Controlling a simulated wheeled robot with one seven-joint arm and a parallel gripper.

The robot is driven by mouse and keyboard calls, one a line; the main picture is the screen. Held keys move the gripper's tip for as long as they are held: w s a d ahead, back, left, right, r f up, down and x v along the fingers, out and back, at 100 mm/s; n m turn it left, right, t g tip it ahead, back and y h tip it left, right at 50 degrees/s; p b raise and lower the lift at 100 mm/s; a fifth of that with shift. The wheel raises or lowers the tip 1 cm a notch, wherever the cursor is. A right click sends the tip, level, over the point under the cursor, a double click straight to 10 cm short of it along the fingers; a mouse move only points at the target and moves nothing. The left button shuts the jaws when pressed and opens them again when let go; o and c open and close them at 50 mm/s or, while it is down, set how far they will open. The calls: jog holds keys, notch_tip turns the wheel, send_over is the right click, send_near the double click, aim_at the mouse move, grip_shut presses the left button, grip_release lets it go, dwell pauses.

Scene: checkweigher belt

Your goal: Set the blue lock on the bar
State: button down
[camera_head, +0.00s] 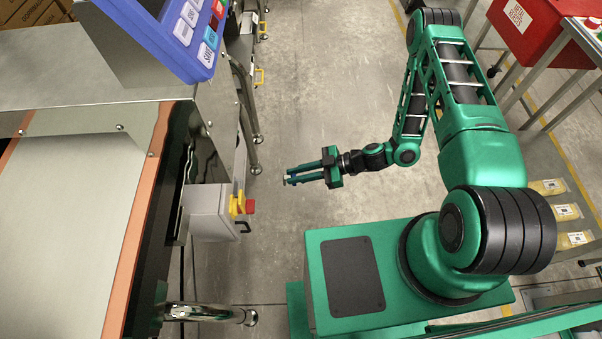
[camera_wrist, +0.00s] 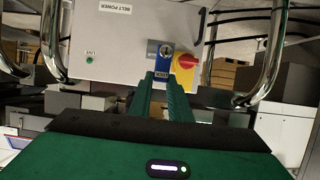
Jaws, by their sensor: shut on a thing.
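The lock is too small to make out there. The box carries a red-and-yellow switch (camera_head: 241,205) with a black bar (camera_head: 243,226) just below it. In the wrist view the switch (camera_wrist: 186,62) appears right of the lock, which hides part of the box.
The belt machine (camera_head: 75,220) with its blue control panel (camera_head: 185,30) fills the left. Chrome tubes (camera_wrist: 268,50) flank the box in the wrist view. A red case (camera_head: 535,25) stands at the upper right. Clear floor (camera_head: 310,90) lies between.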

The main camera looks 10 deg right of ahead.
jog(key=w+a, duration=0.1)
jog(key=a, duration=1.5)
jog(key=shift+w+a, duration=0.15)
dwell(1.6)
jog(key=shift+a+r, duration=0.15)
jog(key=shift+f, duration=2.4)
jog(key=c, duration=1.6)
grip_release()
jog(key=shift+o, duration=0.2)
jog(key=v, duration=1)
jog(key=shift+d+r, duration=0.15)
jog(key=shift+d, duration=0.2)
